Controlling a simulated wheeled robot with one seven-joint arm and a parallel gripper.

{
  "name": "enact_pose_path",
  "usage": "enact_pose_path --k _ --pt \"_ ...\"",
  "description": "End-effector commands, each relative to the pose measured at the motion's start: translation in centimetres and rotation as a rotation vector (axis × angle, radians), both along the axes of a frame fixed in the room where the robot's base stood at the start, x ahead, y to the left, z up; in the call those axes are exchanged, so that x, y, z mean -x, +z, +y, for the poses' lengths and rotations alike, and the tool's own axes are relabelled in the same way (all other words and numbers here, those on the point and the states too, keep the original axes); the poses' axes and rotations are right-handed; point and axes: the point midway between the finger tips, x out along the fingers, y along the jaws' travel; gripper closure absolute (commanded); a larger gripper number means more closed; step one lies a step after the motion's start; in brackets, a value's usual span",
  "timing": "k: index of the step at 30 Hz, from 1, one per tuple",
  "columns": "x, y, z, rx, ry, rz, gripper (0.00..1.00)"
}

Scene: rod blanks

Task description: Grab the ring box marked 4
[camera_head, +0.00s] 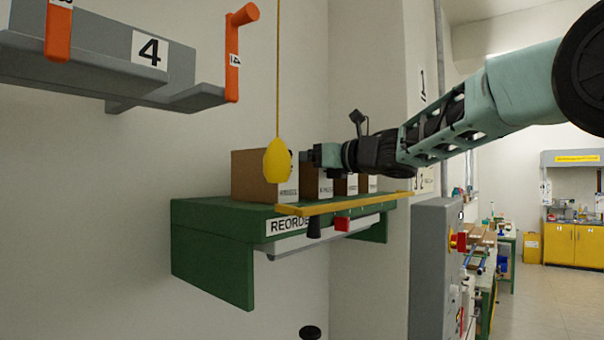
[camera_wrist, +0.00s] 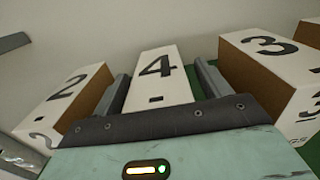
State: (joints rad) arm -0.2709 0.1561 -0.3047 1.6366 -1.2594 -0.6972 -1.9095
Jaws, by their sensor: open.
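The ring box marked 4 (camera_wrist: 163,64) shows its white numbered top in the middle of the wrist view. My gripper (camera_wrist: 158,84) is open, with one finger on each side of this box. I cannot tell whether the fingers touch it. In the head view my gripper (camera_head: 310,157) is over the row of cardboard boxes on the green shelf (camera_head: 215,217). The numbers on the box tops are hidden there, so I cannot tell which is 4.
Box 2 (camera_wrist: 72,90) is close on the left and box 3 (camera_wrist: 262,50) close on the right. A yellow teardrop weight (camera_head: 277,160) hangs on a cord before the shelf. A grey rack (camera_head: 190,75) is upper left.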

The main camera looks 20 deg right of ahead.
Motion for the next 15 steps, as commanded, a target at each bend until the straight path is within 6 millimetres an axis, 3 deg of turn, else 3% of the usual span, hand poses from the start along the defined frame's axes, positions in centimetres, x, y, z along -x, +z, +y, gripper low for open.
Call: enact_pose_path --k 1,6,15 --pt "0.01 -0.02 -0.01 0.0 0.0 0.0 0.29" --pt "0.02 -0.01 -0.02 0.0 0.0 0.0 0.77" --pt "0.04 0.16 -0.03 -0.001 0.0 -0.001 0.77"
